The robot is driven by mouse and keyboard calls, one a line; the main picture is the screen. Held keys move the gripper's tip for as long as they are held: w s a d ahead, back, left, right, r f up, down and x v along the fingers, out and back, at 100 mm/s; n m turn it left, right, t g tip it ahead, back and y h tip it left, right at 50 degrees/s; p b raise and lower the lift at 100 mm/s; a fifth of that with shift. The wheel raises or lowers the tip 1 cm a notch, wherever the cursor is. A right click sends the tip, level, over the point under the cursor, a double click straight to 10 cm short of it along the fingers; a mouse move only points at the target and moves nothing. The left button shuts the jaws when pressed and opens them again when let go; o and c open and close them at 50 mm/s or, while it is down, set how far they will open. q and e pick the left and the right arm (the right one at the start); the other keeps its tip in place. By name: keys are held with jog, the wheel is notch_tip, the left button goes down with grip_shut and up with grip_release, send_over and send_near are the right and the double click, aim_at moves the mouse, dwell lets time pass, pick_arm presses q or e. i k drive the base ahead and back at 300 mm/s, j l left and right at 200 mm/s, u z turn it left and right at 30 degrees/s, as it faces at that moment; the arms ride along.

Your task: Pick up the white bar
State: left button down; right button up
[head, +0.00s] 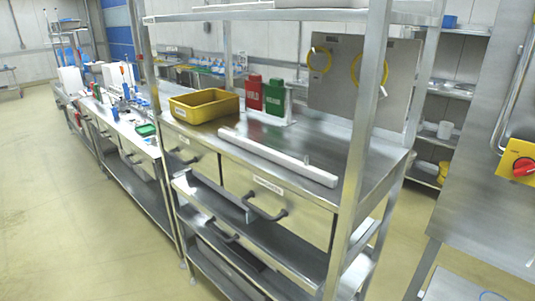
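A long white bar (277,157) lies along the front edge of the steel worktop (365,171), above the drawers. It runs slantwise from the middle of the worktop toward the right upright post. A small peg or knob stands up near its right end. Neither of my grippers is in the head view, so nothing is seen touching the bar.
A yellow bin (204,106) stands left of the bar. Behind it are a red holder (254,92) and a green holder (274,97). A steel post (360,140) rises at the front right, and a shelf (290,14) hangs overhead. Drawers with dark handles (264,209) sit below.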

aim_at(323, 178)
jog(key=i+j+z, duration=0.7)
jog(key=k+j, duration=0.1)
